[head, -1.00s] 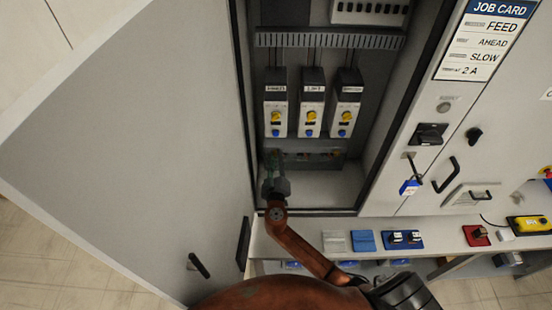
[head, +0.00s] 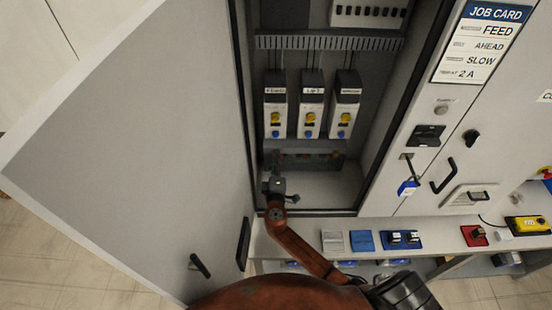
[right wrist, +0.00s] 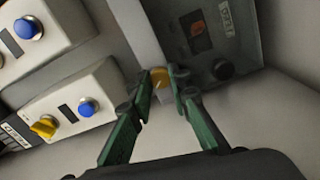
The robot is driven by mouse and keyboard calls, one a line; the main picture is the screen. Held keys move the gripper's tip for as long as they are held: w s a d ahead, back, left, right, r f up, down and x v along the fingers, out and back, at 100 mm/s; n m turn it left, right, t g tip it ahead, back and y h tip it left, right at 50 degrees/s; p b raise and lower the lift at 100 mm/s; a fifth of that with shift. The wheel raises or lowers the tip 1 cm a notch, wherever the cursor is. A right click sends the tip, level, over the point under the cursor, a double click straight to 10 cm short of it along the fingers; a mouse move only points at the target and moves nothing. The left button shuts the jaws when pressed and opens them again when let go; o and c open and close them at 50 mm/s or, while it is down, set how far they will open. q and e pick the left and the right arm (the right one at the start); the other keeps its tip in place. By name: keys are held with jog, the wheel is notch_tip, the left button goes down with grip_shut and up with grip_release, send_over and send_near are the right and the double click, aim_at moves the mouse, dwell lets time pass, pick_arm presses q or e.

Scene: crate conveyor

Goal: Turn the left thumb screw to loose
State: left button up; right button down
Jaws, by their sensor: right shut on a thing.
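My right gripper (head: 272,166) is at the lower left inside the open cabinet, in front of the low dark unit (head: 322,160). In the right wrist view its two green fingers (right wrist: 162,82) are shut on a small round yellow-brass thumb screw (right wrist: 159,76) at the edge of the dark grey unit (right wrist: 245,50). The fingertips cover its sides, and how far it is turned cannot be told. In the head view the gripper hides the screw. A second small round part (right wrist: 223,69) shows on the unit's face. My left gripper is not in view.
Three controllers (head: 311,95) with yellow and blue knobs stand above the unit, close to the gripper. The open cabinet door (head: 150,130) lies left. A bench (head: 290,240) below carries red and blue holders. The cabinet floor to the right is clear.

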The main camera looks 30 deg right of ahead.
jog(key=shift+a+f+n+p, duration=0.1)
jog(key=shift+n+p, duration=7.8)
jog(key=shift+n, duration=5.8)
jog(key=c, duration=1.8)
grip_release()
